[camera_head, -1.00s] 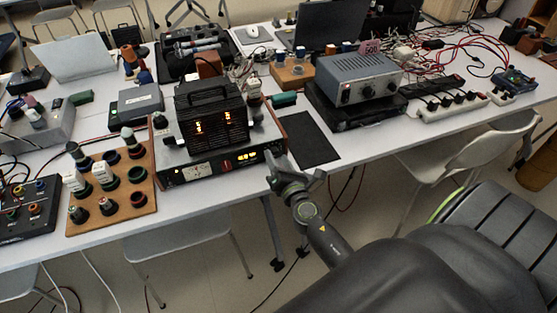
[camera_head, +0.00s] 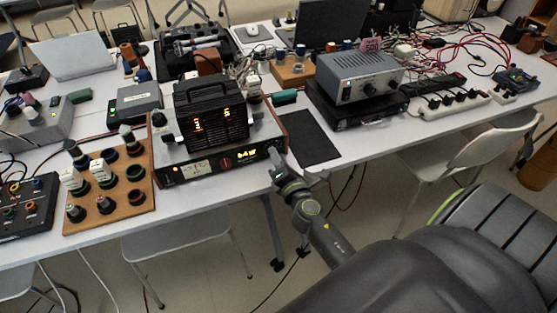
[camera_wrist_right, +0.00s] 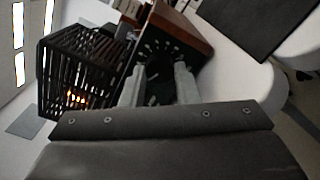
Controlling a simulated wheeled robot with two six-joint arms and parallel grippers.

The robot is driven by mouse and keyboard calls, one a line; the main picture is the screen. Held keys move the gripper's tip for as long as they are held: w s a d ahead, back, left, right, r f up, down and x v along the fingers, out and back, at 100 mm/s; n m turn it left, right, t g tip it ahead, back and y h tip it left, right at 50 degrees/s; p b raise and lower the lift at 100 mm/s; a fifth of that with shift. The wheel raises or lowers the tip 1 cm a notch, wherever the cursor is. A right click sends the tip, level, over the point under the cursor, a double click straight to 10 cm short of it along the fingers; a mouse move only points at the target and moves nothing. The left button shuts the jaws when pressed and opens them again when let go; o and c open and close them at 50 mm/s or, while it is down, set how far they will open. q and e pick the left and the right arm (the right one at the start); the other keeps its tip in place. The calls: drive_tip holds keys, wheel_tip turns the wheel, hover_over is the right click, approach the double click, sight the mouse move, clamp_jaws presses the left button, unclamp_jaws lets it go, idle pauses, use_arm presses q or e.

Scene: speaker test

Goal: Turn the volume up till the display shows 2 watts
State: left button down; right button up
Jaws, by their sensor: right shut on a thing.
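The amplifier (camera_head: 172,184) has a dark front panel, wooden sides and a black slatted cage (camera_head: 211,100) on top, with orange glows inside. Its small lit display (camera_head: 247,155) shows orange characters, too small to read surely. My right gripper (camera_head: 276,156) is at the right end of the front panel. In the right wrist view, its two pale fingers (camera_wrist_right: 160,80) stand on either side of a dark round knob (camera_wrist_right: 159,70), shut on it. The knob is mostly hidden in the head view. My left gripper is not in view.
A wooden board of terminals (camera_head: 135,199) lies left of the amplifier. A black mat (camera_head: 307,138) lies to its right, and a grey instrument (camera_head: 345,90) stands beyond on a black unit. White chairs (camera_head: 480,150) stand in front of the table.

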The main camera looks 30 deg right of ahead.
drive_tip(key=m+b, duration=0.2)
drive_tip(key=m, duration=0.3)
drive_tip(key=shift+f+m, duration=0.15)
drive_tip(key=shift+m, duration=0.15)
drive_tip(key=shift+m+b, duration=0.3)
drive_tip(key=shift+m, duration=0.5)
drive_tip(key=o, duration=1)
